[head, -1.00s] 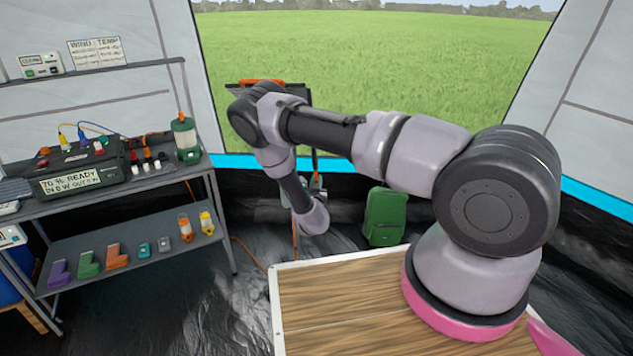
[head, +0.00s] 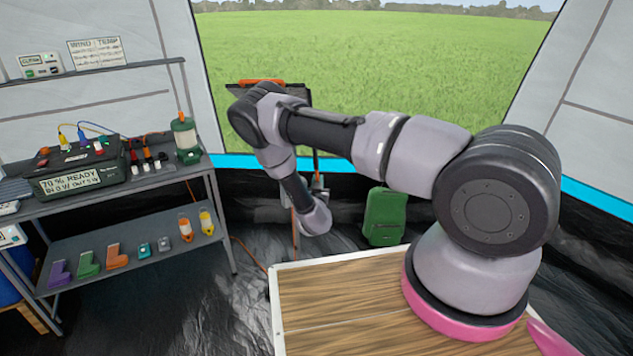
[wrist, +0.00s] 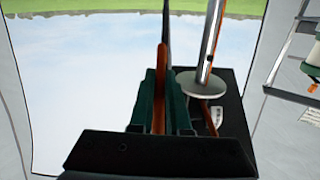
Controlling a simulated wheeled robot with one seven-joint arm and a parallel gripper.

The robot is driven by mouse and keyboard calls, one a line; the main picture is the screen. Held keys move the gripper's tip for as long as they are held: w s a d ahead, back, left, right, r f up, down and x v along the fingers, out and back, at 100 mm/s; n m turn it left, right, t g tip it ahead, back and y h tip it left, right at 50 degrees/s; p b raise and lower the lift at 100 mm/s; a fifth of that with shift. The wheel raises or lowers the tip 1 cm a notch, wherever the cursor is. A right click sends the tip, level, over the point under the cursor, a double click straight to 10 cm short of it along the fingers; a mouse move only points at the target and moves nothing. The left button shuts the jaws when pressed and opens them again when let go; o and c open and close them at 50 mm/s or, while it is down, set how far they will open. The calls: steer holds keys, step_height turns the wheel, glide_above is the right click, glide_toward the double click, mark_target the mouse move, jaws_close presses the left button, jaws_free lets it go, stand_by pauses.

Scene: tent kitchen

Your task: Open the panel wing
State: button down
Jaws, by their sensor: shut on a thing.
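The panel stands at the tent opening in the head view, as a dark board (head: 298,91) with an orange bar (head: 262,82) along its top. My arm covers much of it. In the wrist view, my gripper (wrist: 164,100) shows as two dark green fingers. They are shut on a thin orange-brown strip (wrist: 161,70), which looks like a handle or edge of the panel wing. A black plate (wrist: 237,120) lies to the right of the fingers. My gripper is hidden behind my arm in the head view. How far the wing is open cannot be told.
A metal pole (wrist: 212,40) with a round grey disc (wrist: 202,84) stands close right of my fingers. A green backpack (head: 385,216) sits on the floor. A shelf rack (head: 130,258) with a power station (head: 78,165) and a lantern (head: 186,140) stands left.

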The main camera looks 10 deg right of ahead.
steer(key=w+d+r+n+y, duration=0.1)
steer(key=d+r+n+y, duration=0.2)
steer(key=d+r+n, duration=0.5)
steer(key=d+r+n+y, duration=0.2)
steer(key=d+n+y, duration=0.1)
steer(key=d, duration=1)
steer(key=w+d+r+n+g+y, duration=0.1)
steer(key=w+d+r+n, duration=0.3)
steer(key=r, duration=0.4)
steer(key=w+d+r+n+g+y, duration=0.2)
steer(key=w+d+r+n, duration=0.2)
steer(key=r, duration=0.5)
steer(key=shift+w+g, duration=0.3)
steer(key=shift+w, duration=0.05)
steer(key=shift+w, duration=0.1)
steer(key=c, duration=0.9)
jaws_free()
